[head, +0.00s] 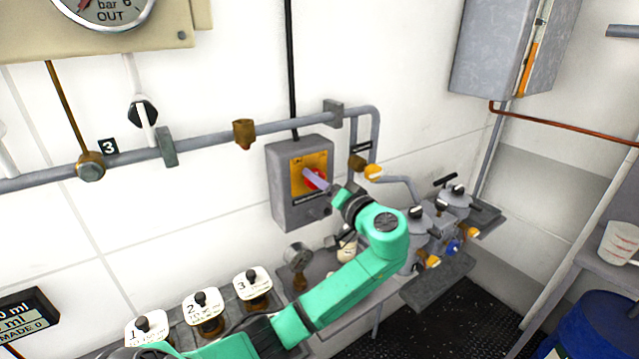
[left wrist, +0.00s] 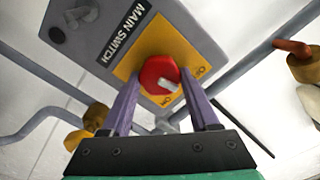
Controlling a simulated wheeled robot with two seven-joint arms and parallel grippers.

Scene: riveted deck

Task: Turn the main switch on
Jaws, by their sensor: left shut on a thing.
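The main switch is a grey wall box (head: 286,211) with a yellow plate (head: 297,163) and a red rotary knob (head: 314,179). In the left wrist view the red knob (left wrist: 158,76) sits on the yellow plate (left wrist: 180,48), beside a label (left wrist: 123,37) reading MAIN SWITCH. A pale mark on the knob points toward the plate's lower edge, near the ON lettering. My left gripper (head: 318,182) is at the knob, its two purple fingers (left wrist: 160,88) on either side of it, shut on it. My right gripper is in neither view.
A grey pipe (head: 215,137) runs along the wall left of the box. Valves and a gauge (head: 298,256) stand on a ledge below. Three numbered knobs (head: 202,304) are at lower left. A grey cabinet (head: 500,50) hangs at upper right.

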